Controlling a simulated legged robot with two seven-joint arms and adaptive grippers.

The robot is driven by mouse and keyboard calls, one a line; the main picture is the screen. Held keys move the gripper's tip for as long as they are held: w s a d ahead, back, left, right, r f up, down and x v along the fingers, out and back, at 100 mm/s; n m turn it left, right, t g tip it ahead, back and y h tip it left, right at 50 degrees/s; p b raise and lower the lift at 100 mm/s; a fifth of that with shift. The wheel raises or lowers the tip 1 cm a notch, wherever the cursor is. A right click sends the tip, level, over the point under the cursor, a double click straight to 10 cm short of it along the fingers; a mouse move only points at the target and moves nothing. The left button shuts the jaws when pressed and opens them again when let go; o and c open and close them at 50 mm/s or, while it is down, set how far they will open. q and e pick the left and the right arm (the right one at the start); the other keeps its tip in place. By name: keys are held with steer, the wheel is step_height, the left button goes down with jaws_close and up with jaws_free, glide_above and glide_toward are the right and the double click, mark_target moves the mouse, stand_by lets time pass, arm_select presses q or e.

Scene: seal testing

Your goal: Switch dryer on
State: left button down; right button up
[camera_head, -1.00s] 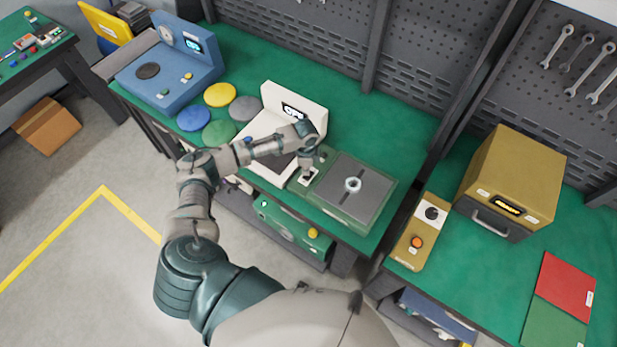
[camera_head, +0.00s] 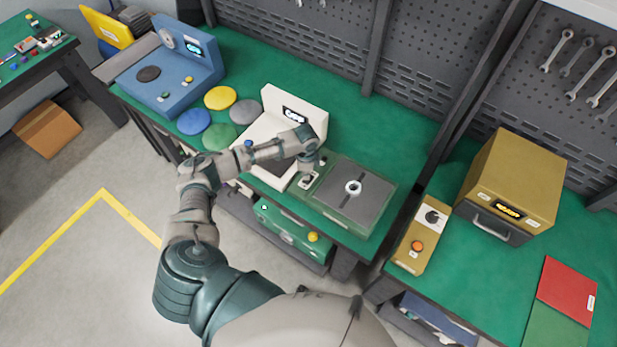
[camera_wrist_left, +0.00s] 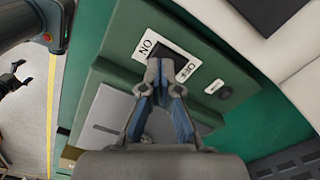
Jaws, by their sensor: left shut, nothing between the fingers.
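A green device with a grey top plate (camera_head: 345,188) and a round white fitting sits at the front of the middle bench. Its left end carries a small white switch plate (camera_head: 307,181). In the left wrist view the switch plate (camera_wrist_left: 146,47) has a black rocker with "ON" at one end and "OFF" at the other, seen turned. My left gripper (camera_wrist_left: 166,72) is shut and empty, its fingertips over the rocker. They hide part of it; I cannot tell if they touch it or which way it is set.
A white machine (camera_head: 297,105) with a display stands left of the green device. A blue machine (camera_head: 165,75) and several coloured discs (camera_head: 221,97) are farther left. A yellow oven-like box (camera_head: 515,175) and a control box (camera_head: 418,235) stand on the right bench.

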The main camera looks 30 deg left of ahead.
arm_select(q)
steer(key=shift+f, duration=0.15)
stand_by(0.6)
steer(key=shift+f+b, duration=0.45)
steer(key=shift+f, duration=0.55)
stand_by(0.4)
steer(key=shift+s, duration=0.1)
step_height(320, 180, up, 7)
steer(key=p, duration=0.8)
stand_by(0.4)
